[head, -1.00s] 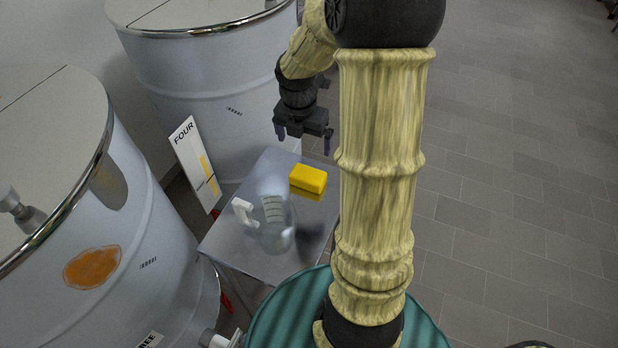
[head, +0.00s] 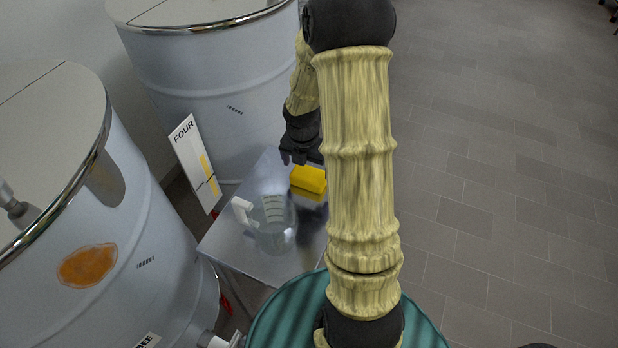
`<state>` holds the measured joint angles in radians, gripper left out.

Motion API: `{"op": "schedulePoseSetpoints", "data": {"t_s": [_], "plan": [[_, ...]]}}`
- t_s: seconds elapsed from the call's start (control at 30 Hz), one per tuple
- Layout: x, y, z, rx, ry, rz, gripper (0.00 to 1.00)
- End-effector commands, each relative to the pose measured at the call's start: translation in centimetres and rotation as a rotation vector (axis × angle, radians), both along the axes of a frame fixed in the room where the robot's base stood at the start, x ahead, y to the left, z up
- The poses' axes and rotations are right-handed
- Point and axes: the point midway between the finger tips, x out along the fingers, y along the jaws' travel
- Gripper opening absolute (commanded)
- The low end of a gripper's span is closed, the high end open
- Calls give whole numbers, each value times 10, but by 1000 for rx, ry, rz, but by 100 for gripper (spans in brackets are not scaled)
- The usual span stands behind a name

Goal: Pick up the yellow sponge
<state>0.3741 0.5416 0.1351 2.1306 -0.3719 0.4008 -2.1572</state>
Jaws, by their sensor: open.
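The yellow sponge (head: 308,179) lies on a small metal table (head: 238,245), near its far right side. My arm hides the table's right edge and may cover a little of the sponge's right end. My gripper (head: 297,160) is just above and behind the sponge in the head view. One finger shows at its left; the other is mostly hidden behind my arm. The gripper is open and holds nothing that I can see. I cannot tell the exact gap to the sponge.
A clear measuring jug (head: 275,228) with a white handle stands on the table in front of the sponge. A sign reading FOUR (head: 196,165) stands at the table's left. Large tanks (head: 215,85) stand behind and at the left (head: 150,215). Open tiled floor (head: 500,200) lies right.

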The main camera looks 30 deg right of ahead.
Motion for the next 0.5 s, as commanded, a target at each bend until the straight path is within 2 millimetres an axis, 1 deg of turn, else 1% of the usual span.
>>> {"op": "schedulePoseSetpoints", "data": {"t_s": [0.13,0.4,0.5], "plan": [[0,-3,-10,1,3,-2,100],[4,-9,-46,1,3,-2,100],[5,-9,-51,0,1,-2,100]]}}
